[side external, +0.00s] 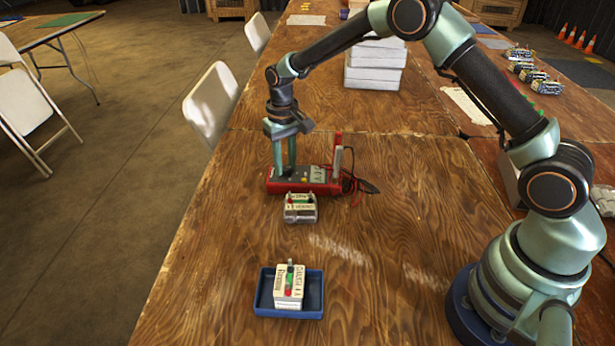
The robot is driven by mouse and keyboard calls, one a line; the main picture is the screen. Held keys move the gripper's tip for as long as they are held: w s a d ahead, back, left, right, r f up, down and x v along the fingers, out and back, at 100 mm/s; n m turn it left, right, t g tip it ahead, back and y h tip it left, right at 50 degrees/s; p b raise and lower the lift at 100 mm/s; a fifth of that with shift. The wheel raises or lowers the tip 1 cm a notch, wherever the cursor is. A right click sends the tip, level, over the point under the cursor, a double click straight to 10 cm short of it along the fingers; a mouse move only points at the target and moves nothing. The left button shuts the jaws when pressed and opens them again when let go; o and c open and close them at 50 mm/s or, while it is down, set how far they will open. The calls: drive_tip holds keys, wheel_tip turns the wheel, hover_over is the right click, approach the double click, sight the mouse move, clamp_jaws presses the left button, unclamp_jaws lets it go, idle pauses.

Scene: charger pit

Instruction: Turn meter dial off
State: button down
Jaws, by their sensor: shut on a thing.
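A red multimeter (318,187) lies on the wooden table, with a grey display face and dark and red leads at its right end. My gripper (285,171) points straight down at the left part of the meter, its two teal fingers close together at the meter's face. The fingers are shut on the meter's dial, which they hide. I cannot make out the dial's pointer or its setting.
A small labelled battery block (300,209) stands just in front of the meter. Another block (289,287) sits in a blue tray (262,302) nearer the front. Stacked white boxes (374,70) stand behind. The table's left edge is close; bare table lies right of the tray.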

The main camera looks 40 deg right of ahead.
sight(286, 167)
drive_tip(key=n, duration=1)
drive_tip(key=shift+n, duration=0.4)
idle(0.4)
drive_tip(key=c, duration=0.6)
unclamp_jaws()
wheel_tip(286, 167, up, 12)
drive_tip(key=shift+r, duration=0.15)
